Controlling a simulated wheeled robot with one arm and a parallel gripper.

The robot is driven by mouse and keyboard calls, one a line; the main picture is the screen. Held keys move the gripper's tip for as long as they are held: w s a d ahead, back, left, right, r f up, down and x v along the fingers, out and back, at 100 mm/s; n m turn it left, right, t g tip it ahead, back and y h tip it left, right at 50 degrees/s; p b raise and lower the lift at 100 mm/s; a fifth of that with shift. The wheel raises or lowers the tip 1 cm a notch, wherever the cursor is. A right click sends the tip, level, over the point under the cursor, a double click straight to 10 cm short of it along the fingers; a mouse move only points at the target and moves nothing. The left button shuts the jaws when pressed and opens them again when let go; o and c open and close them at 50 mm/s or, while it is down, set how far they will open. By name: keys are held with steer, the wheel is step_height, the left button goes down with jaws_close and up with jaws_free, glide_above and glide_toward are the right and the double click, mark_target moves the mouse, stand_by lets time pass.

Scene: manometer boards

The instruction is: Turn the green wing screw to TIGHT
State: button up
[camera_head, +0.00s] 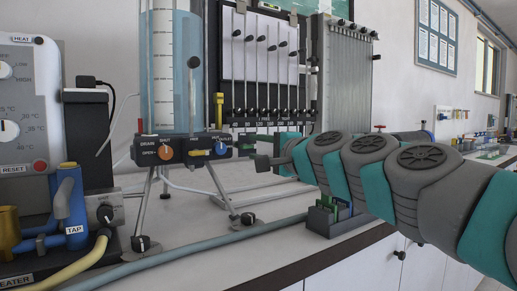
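A clear water cylinder (172,70) stands above the block on thin tripod legs (222,190). A manometer board (262,70) is behind. A heater with a blue tap (70,205) is at left. A hose (190,246) crosses the bench front. A small dark rack (335,218) sits below my arm.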

steer(key=shift+s+d, duration=0.1)
steer(key=v, duration=0.7)
steer(key=shift+s+d+b, duration=0.15)
steer(key=shift+s+b, duration=0.1)
steer(key=shift+b, duration=0.1)
